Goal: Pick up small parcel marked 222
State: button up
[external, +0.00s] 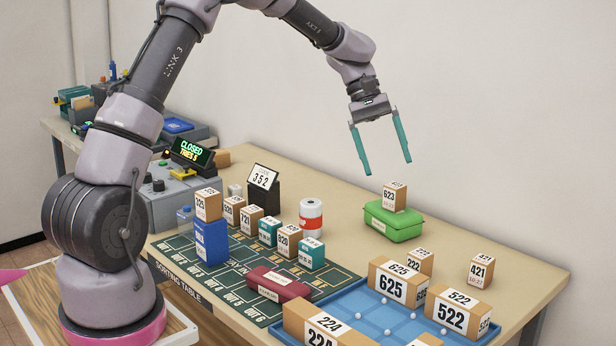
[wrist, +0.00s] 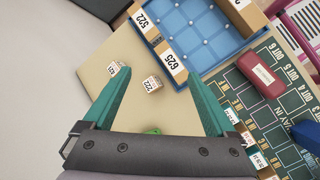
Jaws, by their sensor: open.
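The small parcel marked 222 (external: 421,260) is a brown box with white labels. It stands on the table behind the large 625 box, which partly hides it in the external view. In the wrist view the parcel (wrist: 152,84) lies between my fingers' lines, in full sight, on bare table. My gripper (external: 387,166) is open and empty, high above the table and over the green box. Its two teal fingers also frame the wrist view (wrist: 160,75), pointing towards the table.
Parcel 421 (external: 481,271) stands right of 222. The blue tray (external: 375,322) holds large boxes, including 625 (external: 392,286) and 522 (external: 453,318). A green box (external: 393,222) carries parcel 623 (external: 395,196). Several small parcels and a red case (external: 279,285) sit on the sorting mat (external: 225,283).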

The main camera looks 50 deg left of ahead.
jog(key=w+f+n+h, duration=0.35)
jog(key=w+f, duration=0.25)
jog(key=f, duration=0.5)
jog(key=n+h, duration=0.4)
jog(key=n, duration=0.1)
send_near(432, 267)
jog(key=shift+d+r+y, duration=0.2)
jog(key=shift+r+y, duration=0.05)
jog(key=shift+r, duration=0.55)
jog(key=shift+w+d+f, duration=0.1)
jog(key=shift+f, duration=0.1)
jog(key=x, duration=0.5)
jog(key=shift+f, duration=0.1)
jog(key=x, duration=0.5)
jog(key=shift+f, duration=0.4)
grip_shut()
